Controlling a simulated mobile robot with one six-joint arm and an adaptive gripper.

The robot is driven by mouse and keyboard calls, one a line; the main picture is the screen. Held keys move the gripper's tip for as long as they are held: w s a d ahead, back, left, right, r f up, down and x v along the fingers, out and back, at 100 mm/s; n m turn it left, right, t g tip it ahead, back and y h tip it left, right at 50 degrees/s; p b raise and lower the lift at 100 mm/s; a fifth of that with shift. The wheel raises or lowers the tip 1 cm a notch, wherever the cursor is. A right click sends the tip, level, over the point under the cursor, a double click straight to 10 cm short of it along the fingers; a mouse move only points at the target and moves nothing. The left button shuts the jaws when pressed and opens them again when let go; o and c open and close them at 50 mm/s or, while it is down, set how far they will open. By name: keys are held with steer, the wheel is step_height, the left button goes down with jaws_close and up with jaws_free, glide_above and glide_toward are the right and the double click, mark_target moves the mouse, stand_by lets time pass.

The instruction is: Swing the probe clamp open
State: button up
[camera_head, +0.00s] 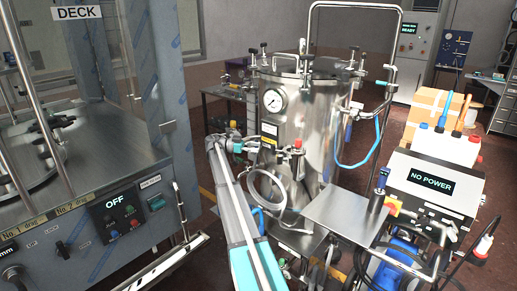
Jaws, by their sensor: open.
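A steel pressure vessel (310,125) with a round gauge (273,100) stands in the middle of the view. A side fitting with a red top (297,146) sticks out from its lower front. I cannot tell for certain which small fitting is the probe clamp, or whether it is shut. My arm reaches up from the bottom centre. Its small wrist end with my gripper (250,146) is at the vessel's lower left side, left of the red-topped fitting. The fingers are small and hard to make out, and no held object shows. Contact with the vessel cannot be judged.
A machine with a DECK sign (77,13) and OFF panel (117,212) fills the left. A steel shelf (345,212) and NO POWER unit (432,182) crowd the right. A blue hose (357,164) curves beside the vessel.

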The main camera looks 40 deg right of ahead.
steer(key=shift+s, duration=0.1)
steer(key=c, duration=0.4)
steer(key=shift+s+d+r+t+p, duration=0.1)
steer(key=shift+s+r+t+p, duration=0.35)
steer(key=shift+p, duration=0.4)
jaws_close()
steer(key=s+a+r+n+t+y+p, duration=0.1)
steer(key=s+a+r+t+y+p, duration=0.4)
steer(key=p, duration=1.6)
steer(key=s+a+r+t, duration=0.1)
steer(key=s+r+t, duration=0.1)
steer(key=s+t, duration=0.2)
steer(key=shift+s+a+r+t+p, duration=0.15)
steer(key=shift+r+t+p, duration=0.25)
steer(key=shift+t, duration=1.45)
